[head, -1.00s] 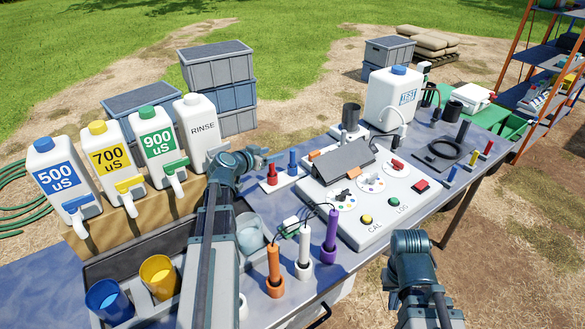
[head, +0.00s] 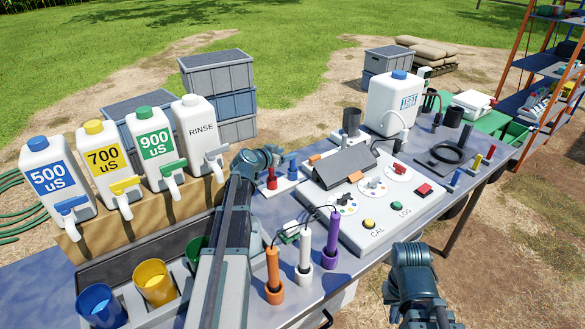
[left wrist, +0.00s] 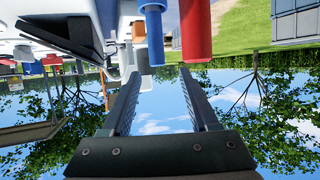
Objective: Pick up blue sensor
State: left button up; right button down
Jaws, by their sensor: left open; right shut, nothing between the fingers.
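The blue sensor (head: 292,164) stands upright beside a red one (head: 271,178) on a small white holder, left of the control panel. My left gripper (head: 275,152) is close by these two in the head view, partly hidden by its own wrist. In the left wrist view its open jaws (left wrist: 160,76) are empty. The blue cylinder (left wrist: 152,35) shows just beyond the fingertips, with the red cylinder (left wrist: 195,32) to its right. My right gripper (head: 440,316) is low at the bottom edge, its fingers hard to make out, away from the sensors.
The control panel (head: 378,232) is right of the holder. Orange (head: 273,270), white (head: 305,245) and purple (head: 332,240) probes stand in front. The RINSE bottle (head: 203,135) and other labelled bottles stand left.

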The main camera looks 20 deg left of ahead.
aim_at(293, 165)
pick_arm(q)
jog(key=b+x, duration=0.1)
jog(key=x, duration=0.1)
jog(key=b+x, duration=0.1)
jog(key=x, duration=0.1)
jog(key=shift+w+d+f, duration=0.15)
jog(key=shift+w+f, duration=0.05)
jog(key=shift+f, duration=0.25)
jog(key=shift+s+r, duration=0.1)
jog(key=shift+c, duration=0.5)
grip_shut()
dwell(0.3)
